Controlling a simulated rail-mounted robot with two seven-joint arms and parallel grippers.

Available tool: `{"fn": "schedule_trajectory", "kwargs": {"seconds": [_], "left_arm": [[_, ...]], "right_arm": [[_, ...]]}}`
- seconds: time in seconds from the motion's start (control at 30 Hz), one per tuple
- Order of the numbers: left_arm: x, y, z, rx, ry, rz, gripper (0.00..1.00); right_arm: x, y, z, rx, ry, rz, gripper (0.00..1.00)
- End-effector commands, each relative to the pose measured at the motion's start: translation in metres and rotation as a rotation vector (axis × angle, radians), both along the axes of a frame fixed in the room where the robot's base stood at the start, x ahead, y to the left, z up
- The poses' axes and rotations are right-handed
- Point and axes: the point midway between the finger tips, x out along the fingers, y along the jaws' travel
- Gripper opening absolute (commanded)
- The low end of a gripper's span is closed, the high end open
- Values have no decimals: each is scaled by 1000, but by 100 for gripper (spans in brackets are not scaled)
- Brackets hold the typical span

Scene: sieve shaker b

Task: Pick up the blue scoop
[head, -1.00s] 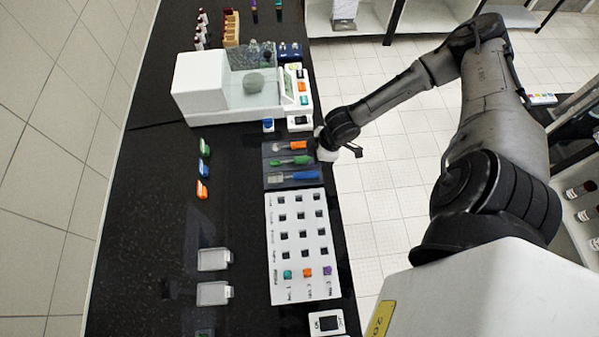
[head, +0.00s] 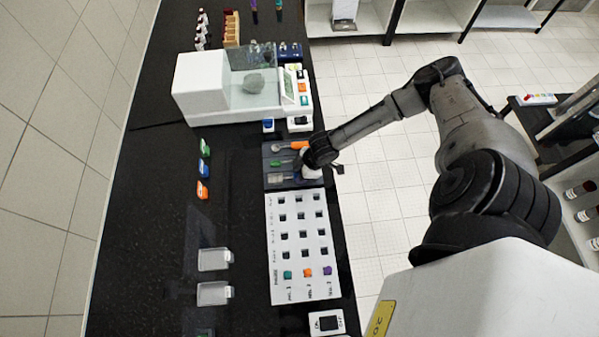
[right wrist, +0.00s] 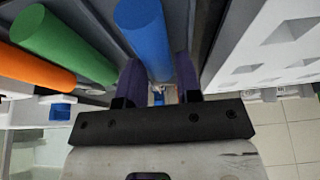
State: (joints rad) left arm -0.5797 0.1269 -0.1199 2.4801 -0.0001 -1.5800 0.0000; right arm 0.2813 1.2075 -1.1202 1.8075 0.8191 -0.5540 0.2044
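The blue scoop (head: 281,177) lies in the dark tray (head: 268,185), nearest the white rack. In the head view its handle is mostly hidden under my right gripper (head: 304,172). In the right wrist view the thick blue scoop handle (right wrist: 145,35) runs between the two dark purple fingers of my right gripper (right wrist: 160,78). The fingers look apart, one on each side of the handle; I cannot tell whether they touch it. My left gripper is not in view.
A green handle (right wrist: 62,45) and an orange handle (right wrist: 32,66) lie beside the blue one. The white rack (head: 272,225) with square holes adjoins the tray. A white balance (head: 205,95) stands beyond it. The black bench left of the tray is mostly clear.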

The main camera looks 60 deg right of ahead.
Motion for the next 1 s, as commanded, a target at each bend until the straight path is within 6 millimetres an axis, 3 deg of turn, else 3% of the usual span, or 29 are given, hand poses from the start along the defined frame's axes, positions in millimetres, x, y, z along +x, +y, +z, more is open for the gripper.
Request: {"fn": "schedule_trajectory", "kwargs": {"seconds": [0.27,0.57,0.83,1.0], "left_arm": [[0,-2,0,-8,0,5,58],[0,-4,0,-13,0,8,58],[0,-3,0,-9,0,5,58],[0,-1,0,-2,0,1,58]], "right_arm": [[1,0,-2,-1,-1,0,32],[1,0,-2,-1,-1,0,4],[1,0,0,-1,-1,0,4],[1,-1,11,-2,0,-1,4]]}}
